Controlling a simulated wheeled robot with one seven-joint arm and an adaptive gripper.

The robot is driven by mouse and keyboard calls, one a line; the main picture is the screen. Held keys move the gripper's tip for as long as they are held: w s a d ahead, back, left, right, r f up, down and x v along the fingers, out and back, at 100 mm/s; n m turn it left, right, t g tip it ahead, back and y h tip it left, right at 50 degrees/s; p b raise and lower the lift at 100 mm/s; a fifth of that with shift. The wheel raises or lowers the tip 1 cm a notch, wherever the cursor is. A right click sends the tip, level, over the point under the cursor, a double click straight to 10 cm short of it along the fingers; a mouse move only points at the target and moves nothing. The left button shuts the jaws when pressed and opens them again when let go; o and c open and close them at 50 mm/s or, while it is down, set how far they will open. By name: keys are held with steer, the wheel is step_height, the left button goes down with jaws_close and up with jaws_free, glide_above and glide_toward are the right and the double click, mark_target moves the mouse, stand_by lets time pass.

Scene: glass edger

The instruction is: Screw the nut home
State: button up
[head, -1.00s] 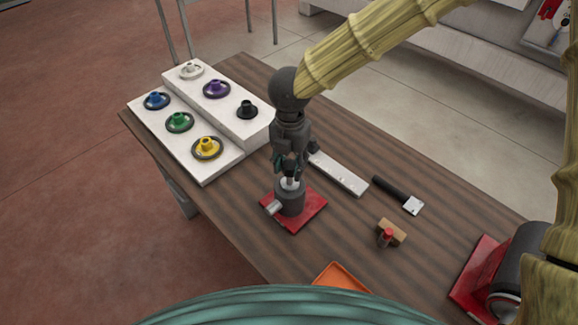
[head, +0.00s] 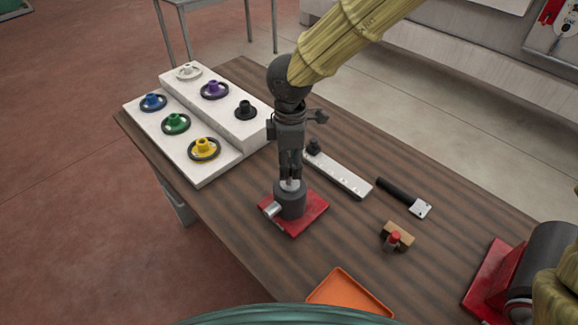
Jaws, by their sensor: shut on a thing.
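My gripper (head: 290,174) points straight down over the dark grey cylindrical fixture (head: 291,203) on a red base plate (head: 313,212). Its fingers are shut on a small light-coloured piece at the top of the fixture, which I take to be the nut (head: 290,185). The fingers cover most of it. The thread and how deep the nut sits cannot be made out. A pale metal stub (head: 271,210) sticks out from the fixture's left side.
White stepped blocks (head: 212,172) with several coloured flanged parts stand at the left. A metal bar (head: 344,178), a black-handled tool (head: 403,197), a wooden block with a red piece (head: 397,238) and an orange tray (head: 347,294) lie to the right and front. A red-based machine (head: 489,275) stands far right.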

steer(key=m+b, duration=0.1)
steer(key=m, duration=0.2)
steer(key=o, duration=1)
steer(key=shift+c, duration=0.2)
